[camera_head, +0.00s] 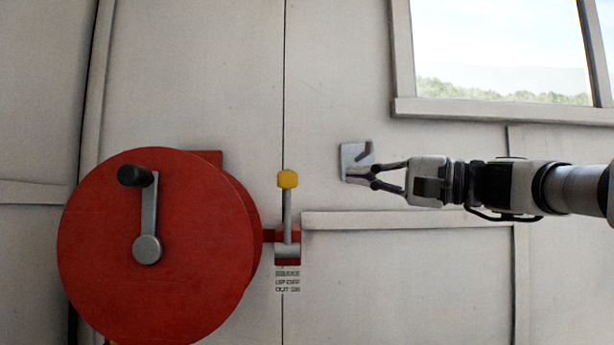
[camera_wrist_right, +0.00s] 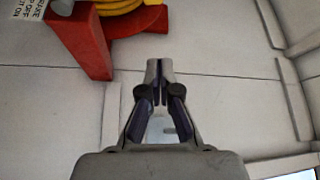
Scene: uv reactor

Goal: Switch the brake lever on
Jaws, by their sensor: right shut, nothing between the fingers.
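The brake lever (camera_head: 287,205) is a grey rod with a yellow knob (camera_head: 287,179), standing upright on a red bracket (camera_head: 287,252) at the right of a red reel. A small label (camera_head: 287,281) below it has text too small to read fully. My right gripper (camera_head: 350,176) is shut and empty, to the right of the lever and apart from it, in front of a grey wall hook. In the right wrist view its fingertips (camera_wrist_right: 160,66) are together, and the red bracket (camera_wrist_right: 82,38) shows at upper left. My left gripper is not in view.
The large red reel (camera_head: 150,285) with a crank handle (camera_head: 146,215) fills the lower left. The grey hook (camera_head: 357,153) is on the pale panelled wall. A window (camera_head: 500,45) is at upper right. The wall between lever and gripper is clear.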

